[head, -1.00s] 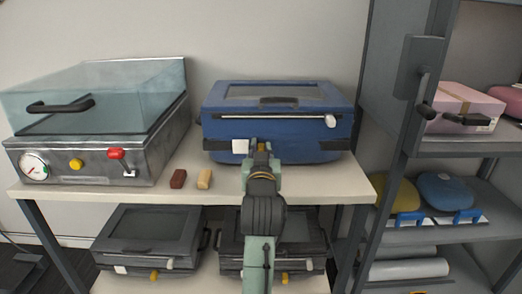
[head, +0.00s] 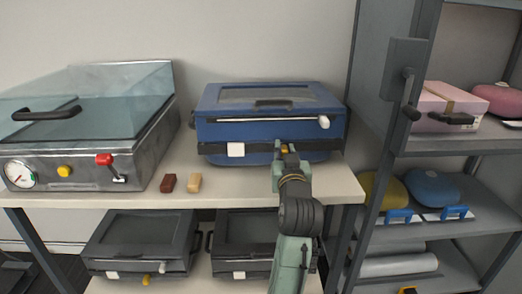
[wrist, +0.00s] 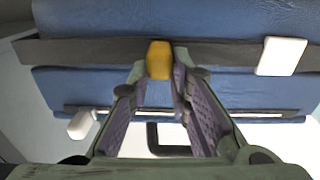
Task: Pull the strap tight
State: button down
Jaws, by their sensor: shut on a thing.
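A black strap (head: 321,146) runs across the front of the blue case (head: 270,131) on the upper shelf. It also shows in the wrist view (wrist: 90,52). A white buckle (head: 236,149) sits on the strap at the left, and at the right in the wrist view (wrist: 281,56). A yellow tab (wrist: 159,60) lies against the strap. My gripper (head: 284,152) is shut on the yellow tab, right of the buckle in the head view. The tab's join to the strap is hidden.
A steel machine (head: 80,160) with a clear lid stands at the left. A brown block (head: 168,183) and a tan block (head: 194,183) lie between it and the case. A grey rack (head: 450,190) stands at the right. The shelf front (head: 235,192) is clear.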

jog(key=shift+d, duration=0.35)
jog(key=shift+a, duration=0.15)
jog(key=c, duration=1.5)
grip_release()
jog(key=shift+s, duration=0.1)
jog(key=s, duration=0.7)
jog(key=shift+s, duration=0.2)
